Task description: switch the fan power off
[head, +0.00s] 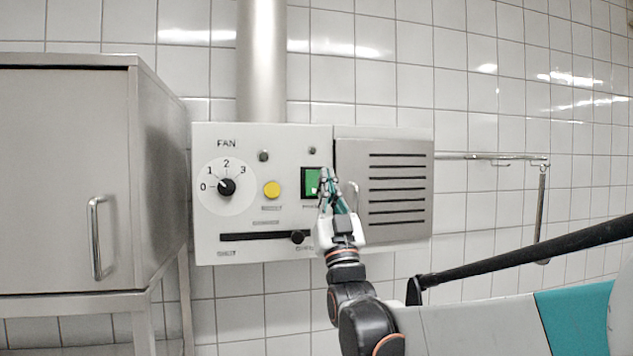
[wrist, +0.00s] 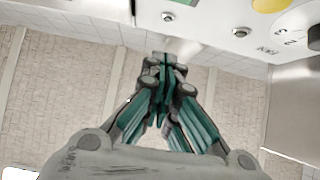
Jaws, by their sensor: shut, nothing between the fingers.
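The fan control panel (head: 292,217) is a pale box on the tiled wall. A green rocker switch (head: 310,181) in a dark frame sits on its right part. My gripper (head: 325,175) has its shut, empty fingertips in front of the switch's right edge and covers part of it. I cannot tell whether they touch it.
A yellow button (head: 272,190) and a slider knob (head: 297,237) are on the panel. A louvred metal cover (head: 410,192) with a handle adjoins on the right. A steel cabinet (head: 65,180) stands left. A wall rail (head: 490,157) is farther right.

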